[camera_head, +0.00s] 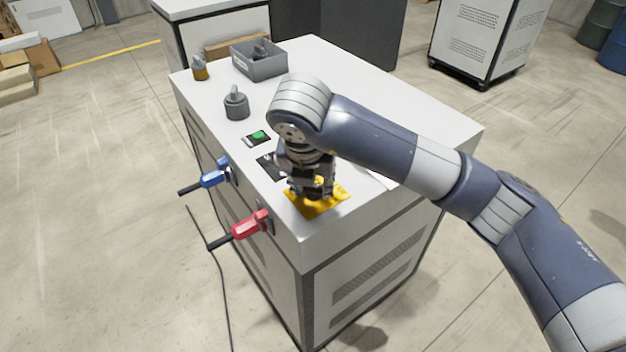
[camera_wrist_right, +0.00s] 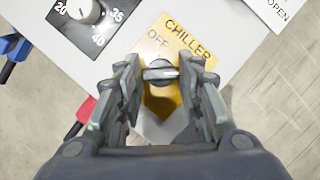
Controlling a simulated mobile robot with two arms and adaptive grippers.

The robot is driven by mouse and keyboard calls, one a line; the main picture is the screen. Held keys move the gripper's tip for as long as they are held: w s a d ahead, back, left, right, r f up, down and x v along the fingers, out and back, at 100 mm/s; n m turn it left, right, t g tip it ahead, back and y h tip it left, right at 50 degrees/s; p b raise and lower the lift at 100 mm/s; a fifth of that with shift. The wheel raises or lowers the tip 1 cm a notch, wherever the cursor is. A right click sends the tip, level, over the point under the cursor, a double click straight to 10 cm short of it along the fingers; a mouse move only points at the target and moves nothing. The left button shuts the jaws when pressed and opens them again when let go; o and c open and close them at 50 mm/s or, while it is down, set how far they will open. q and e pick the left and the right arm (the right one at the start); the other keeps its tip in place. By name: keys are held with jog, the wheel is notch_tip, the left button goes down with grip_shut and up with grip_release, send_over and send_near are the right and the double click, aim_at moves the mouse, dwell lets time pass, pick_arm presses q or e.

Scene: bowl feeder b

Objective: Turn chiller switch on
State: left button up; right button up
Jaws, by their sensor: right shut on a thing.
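The yellow chiller plate (camera_head: 334,199) lies on the white machine top near its front corner. In the right wrist view, the plate (camera_wrist_right: 188,45) reads "CHILLER" and "OFF". The chiller switch (camera_wrist_right: 160,73) is a knob with a light bar, between my right fingers. My right gripper (camera_head: 316,190) points down over the plate and is shut on the switch; it also shows in the right wrist view (camera_wrist_right: 160,80). The fingers hide part of the plate, including any other label. My left gripper is not in view.
A dial (camera_wrist_right: 85,10) marked 20, 35 and 40 is beside the plate. A green button (camera_head: 259,135), grey knob part (camera_head: 236,104) and grey bin (camera_head: 259,66) sit farther back. Blue (camera_head: 213,178) and red (camera_head: 250,228) plugs stick out of the machine's left side.

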jog(key=o, duration=1.1)
jog(key=v, duration=1.2)
